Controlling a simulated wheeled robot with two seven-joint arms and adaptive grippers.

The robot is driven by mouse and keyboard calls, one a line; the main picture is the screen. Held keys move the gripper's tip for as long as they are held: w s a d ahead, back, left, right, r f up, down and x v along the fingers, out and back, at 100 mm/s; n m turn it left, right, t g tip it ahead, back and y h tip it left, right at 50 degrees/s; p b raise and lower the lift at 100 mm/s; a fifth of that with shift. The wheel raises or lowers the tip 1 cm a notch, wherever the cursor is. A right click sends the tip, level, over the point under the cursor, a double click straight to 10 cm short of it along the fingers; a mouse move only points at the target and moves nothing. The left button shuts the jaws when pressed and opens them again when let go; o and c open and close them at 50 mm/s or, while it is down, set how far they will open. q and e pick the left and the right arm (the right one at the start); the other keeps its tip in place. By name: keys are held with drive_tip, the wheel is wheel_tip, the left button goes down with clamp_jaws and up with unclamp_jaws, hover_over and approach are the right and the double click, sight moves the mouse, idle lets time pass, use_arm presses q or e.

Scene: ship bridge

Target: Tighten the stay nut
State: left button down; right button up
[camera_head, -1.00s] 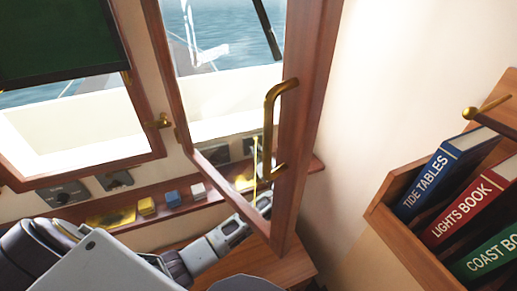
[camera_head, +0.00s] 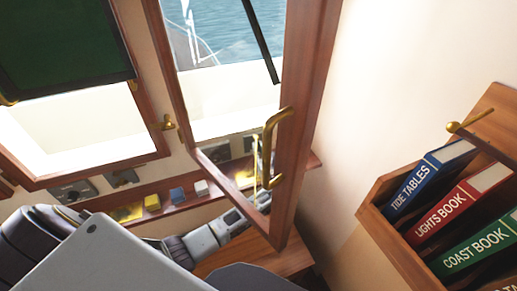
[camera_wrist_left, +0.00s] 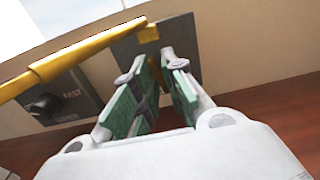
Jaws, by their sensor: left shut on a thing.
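My left gripper (camera_head: 262,198) reaches in low behind the open wood-framed window (camera_head: 305,120), at the lower end of the thin brass stay (camera_head: 256,160). In the left wrist view the brass stay (camera_wrist_left: 70,62) runs from the left edge up past the fingertips. The green-padded fingers of my left gripper (camera_wrist_left: 158,72) are close around its end, where the stay nut sits. The nut itself is mostly hidden between the fingers and I cannot make out its turn. My right gripper is not in view.
A brass handle (camera_head: 270,150) stands out from the window frame near my left gripper. A sill shelf (camera_head: 178,203) with small coloured blocks runs under the windows. A wooden book rack (camera_head: 375,222) is on the right wall.

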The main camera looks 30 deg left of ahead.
use_arm(q)
drive_tip(key=shift+f+m, duration=0.15)
drive_tip(key=shift+m, duration=2.55)
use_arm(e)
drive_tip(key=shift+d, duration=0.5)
use_arm(q)
drive_tip(key=c, duration=2.2)
unclamp_jaws()
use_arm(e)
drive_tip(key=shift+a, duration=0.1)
use_arm(q)
drive_tip(key=o, duration=0.8)
drive_tip(key=shift+r, duration=0.2)
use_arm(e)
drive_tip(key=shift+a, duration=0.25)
use_arm(q)
drive_tip(key=shift+v, duration=6.05)
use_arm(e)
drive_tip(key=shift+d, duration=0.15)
